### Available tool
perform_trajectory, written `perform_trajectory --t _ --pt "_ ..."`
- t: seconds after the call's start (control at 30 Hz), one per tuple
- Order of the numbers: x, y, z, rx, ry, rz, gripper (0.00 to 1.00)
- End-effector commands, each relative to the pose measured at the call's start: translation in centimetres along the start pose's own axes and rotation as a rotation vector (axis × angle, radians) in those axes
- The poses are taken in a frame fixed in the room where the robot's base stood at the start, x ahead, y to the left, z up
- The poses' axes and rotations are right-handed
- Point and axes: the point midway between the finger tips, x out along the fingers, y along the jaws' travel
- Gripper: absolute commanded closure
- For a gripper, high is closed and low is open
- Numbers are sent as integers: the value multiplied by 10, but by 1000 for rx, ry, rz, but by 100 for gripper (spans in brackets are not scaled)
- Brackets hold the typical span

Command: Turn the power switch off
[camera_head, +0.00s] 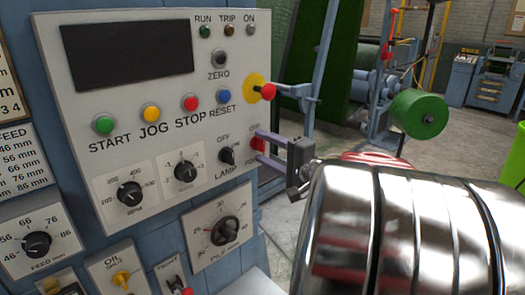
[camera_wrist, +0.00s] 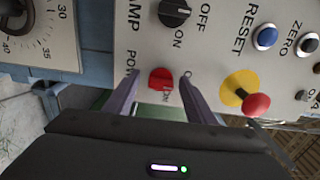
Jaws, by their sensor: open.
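The power switch (camera_head: 258,144) is a small red switch at the lower right edge of the pale control panel, below the red knob. In the wrist view the switch (camera_wrist: 160,76) sits between my two fingertips, with POWER lettering on its left, partly hidden. My gripper (camera_head: 256,147) is open, with one finger above the switch and one below it. The wrist view shows my gripper (camera_wrist: 160,82) with a finger on each side of the switch. I cannot tell whether the fingertips touch it. Its position is hard to read.
A red knob on a yellow disc (camera_wrist: 235,86) stands out near one finger. The black lamp switch (camera_head: 227,156) is just left of the power switch. Several coloured buttons and dials cover the panel (camera_head: 70,105). A green roll (camera_head: 419,113) and machinery stand behind at the right.

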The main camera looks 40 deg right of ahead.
Motion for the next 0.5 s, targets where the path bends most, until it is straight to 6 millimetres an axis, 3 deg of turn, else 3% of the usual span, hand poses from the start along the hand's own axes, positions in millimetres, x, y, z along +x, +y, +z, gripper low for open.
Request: perform_trajectory --t 0.27,0.5 --pt "-14 -1 -1 -1 3 -2 50" --pt "-44 0 -1 -1 4 -1 50"
